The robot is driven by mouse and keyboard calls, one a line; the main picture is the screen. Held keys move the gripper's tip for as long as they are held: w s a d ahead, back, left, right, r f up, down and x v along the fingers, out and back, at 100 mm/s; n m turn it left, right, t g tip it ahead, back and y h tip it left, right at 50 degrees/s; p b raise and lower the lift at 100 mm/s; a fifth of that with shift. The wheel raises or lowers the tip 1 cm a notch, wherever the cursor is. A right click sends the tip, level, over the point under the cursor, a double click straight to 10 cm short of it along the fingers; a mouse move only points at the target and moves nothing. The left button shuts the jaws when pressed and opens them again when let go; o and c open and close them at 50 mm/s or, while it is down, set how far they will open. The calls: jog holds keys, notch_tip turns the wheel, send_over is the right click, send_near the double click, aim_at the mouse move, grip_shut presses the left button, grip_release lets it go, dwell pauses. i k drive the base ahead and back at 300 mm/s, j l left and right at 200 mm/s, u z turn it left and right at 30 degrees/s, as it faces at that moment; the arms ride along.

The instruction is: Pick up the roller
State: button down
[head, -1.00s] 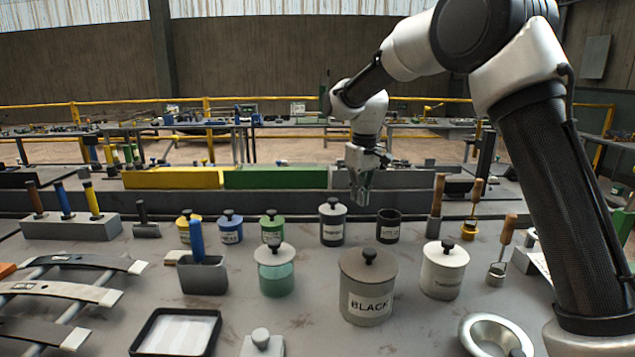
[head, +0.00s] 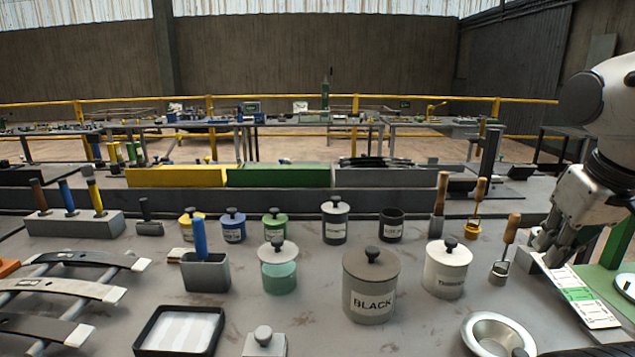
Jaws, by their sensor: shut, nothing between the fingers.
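No roller is clearly recognisable. Wooden-handled tools stand on the right of the bench. The nearest tool (head: 507,245) leans in a small metal piece, and its lower end is too small to make out. A blue-handled tool (head: 199,238) stands in a grey holder (head: 206,275) on the left, its lower end hidden. My gripper (head: 546,243) is at the right edge, just right of the nearest wooden-handled tool and apart from its handle. It points down and left, shut and empty.
Lidded pots, including the BLACK pot (head: 370,290) and a pale pot (head: 446,272), stand in the middle. A metal bowl (head: 497,335) is at the front right, beside a printed card (head: 578,295). Curved strips (head: 60,288) lie on a rack at left.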

aim_at(197, 224)
jog(key=k+j+u, duration=0.2)
jog(key=u, duration=0.2)
jog(key=k+j+u, duration=0.1)
jog(key=j+u, duration=0.25)
jog(key=k+j+u, duration=0.15)
jog(key=u, duration=0.25)
jog(key=j+u, duration=0.35)
